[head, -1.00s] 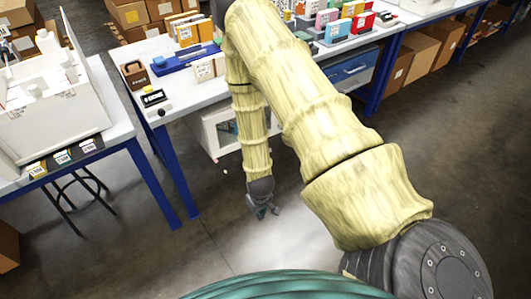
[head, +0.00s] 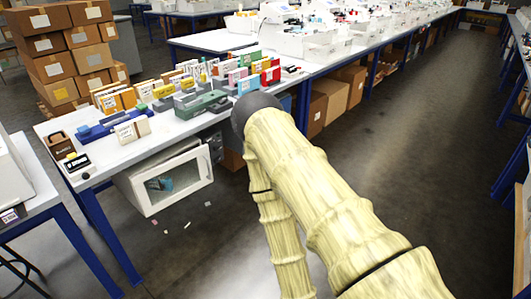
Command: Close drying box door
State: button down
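The drying box (head: 122,182) is a white cabinet low under the near workbench, left of centre in the head view. Its door (head: 211,170) has a white frame around a clear window and faces the aisle. A blue item (head: 160,184) shows through the window. From this angle I cannot tell surely how far the door stands open. My pale yellow arm passes in front, to the right of the box, and runs down out of the bottom of the frame. My gripper is outside the picture, so its state and distance from the door are hidden.
The white workbench (head: 125,152) above the box carries card racks and a blue tray (head: 104,126). Its blue leg (head: 110,235) stands left of the box. Cardboard boxes (head: 335,98) sit under the bench farther right. Small scraps lie on the floor. The aisle at right is clear.

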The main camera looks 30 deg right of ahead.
aim_at(201, 154)
jog(key=z, duration=0.4)
jog(key=i, duration=0.95)
jog(key=u, duration=0.5)
